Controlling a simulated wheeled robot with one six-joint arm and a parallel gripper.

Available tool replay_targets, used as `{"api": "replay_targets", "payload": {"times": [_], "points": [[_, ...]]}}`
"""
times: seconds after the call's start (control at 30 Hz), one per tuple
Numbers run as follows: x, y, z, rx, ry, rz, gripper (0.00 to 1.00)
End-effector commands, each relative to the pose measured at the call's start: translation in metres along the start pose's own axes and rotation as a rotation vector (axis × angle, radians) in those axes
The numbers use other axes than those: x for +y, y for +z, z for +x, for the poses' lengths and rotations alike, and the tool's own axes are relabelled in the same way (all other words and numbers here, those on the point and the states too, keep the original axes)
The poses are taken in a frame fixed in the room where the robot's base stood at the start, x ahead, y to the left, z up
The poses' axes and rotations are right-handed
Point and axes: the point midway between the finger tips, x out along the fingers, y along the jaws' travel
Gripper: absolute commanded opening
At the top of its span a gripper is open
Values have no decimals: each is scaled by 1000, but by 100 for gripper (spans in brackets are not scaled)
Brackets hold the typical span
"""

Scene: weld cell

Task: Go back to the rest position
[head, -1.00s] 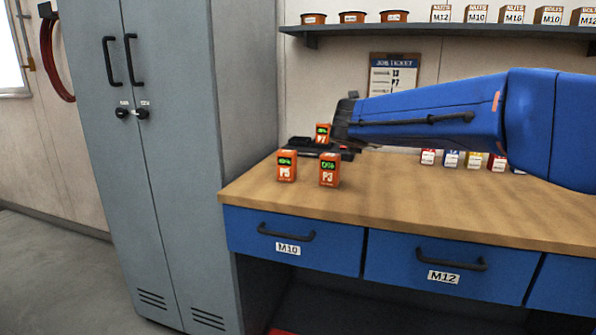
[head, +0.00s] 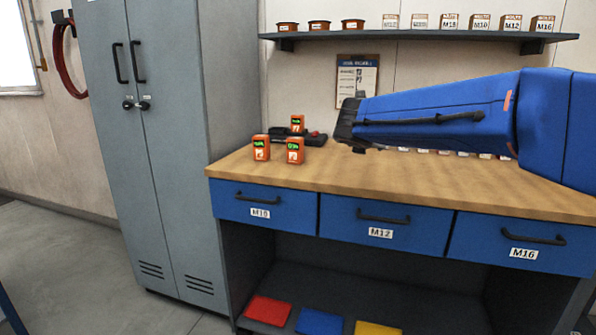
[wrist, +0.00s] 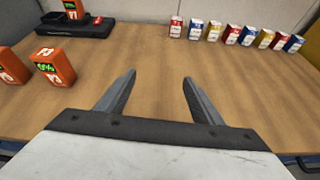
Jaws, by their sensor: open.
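My gripper (wrist: 158,85) is open and empty in the wrist view, with bare wooden bench top between and beyond its two fingers. In the head view my blue arm reaches in from the right, and the dark gripper end (head: 347,128) is over the workbench (head: 400,178). Its fingertips are hard to make out there. Two orange battery packs (head: 261,148) (head: 295,150) stand on the bench to the left of the gripper. A third orange pack (head: 297,123) sits on a black charger (head: 316,138) behind them.
A row of several small coloured boxes (wrist: 232,35) stands at the back of the bench. A grey cabinet (head: 165,150) stands left of the bench. A shelf (head: 420,36) with bins and boxes is above. Blue drawers (head: 382,225) are shut. Floor at the left is open.

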Motion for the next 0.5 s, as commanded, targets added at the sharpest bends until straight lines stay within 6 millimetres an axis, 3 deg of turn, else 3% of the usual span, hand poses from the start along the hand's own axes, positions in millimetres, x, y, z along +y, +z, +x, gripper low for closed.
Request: {"api": "replay_targets", "payload": {"times": [0.27,0.5], "points": [[-36,-19,-13,50,-41,191,61],[-84,-48,-36,113,-105,469,61]]}}
